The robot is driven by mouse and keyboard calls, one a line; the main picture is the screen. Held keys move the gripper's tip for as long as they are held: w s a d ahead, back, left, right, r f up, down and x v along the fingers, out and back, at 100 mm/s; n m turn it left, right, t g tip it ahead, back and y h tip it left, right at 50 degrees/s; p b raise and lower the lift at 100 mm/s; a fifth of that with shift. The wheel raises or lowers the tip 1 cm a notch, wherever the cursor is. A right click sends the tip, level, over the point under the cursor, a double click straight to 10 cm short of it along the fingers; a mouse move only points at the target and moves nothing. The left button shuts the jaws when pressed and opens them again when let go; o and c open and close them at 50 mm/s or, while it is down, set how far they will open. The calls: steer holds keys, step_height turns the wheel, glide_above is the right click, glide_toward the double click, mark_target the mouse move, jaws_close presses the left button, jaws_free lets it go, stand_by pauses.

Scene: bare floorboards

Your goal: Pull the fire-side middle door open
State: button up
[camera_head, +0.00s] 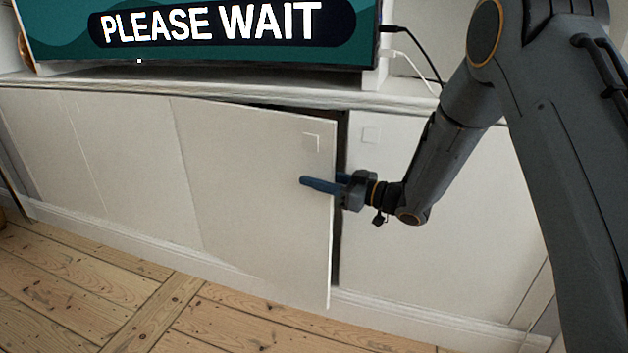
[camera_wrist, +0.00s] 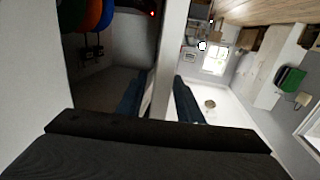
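The cream middle door (camera_head: 255,190) of the low cupboard stands ajar, its right edge swung out from the frame and its left side still at the cupboard front. A small square mark shows near its top right corner. My gripper (camera_head: 326,184) is at the door's right edge, about mid-height, with one blue finger across the front face and the other behind the edge. The finger behind is partly hidden in the head view.
A dark gap shows the cupboard's inside, with coloured round things (camera_wrist: 92,15) in it. A closed cream panel (camera_head: 440,220) is on the right. A screen (camera_head: 210,35) stands on the cupboard top, with cables (camera_head: 412,45) beside it. Bare floorboards (camera_head: 90,290) lie clear in front.

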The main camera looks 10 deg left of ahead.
steer(key=shift+w+a, duration=0.1)
steer(key=shift+a, duration=0.3)
jaws_close()
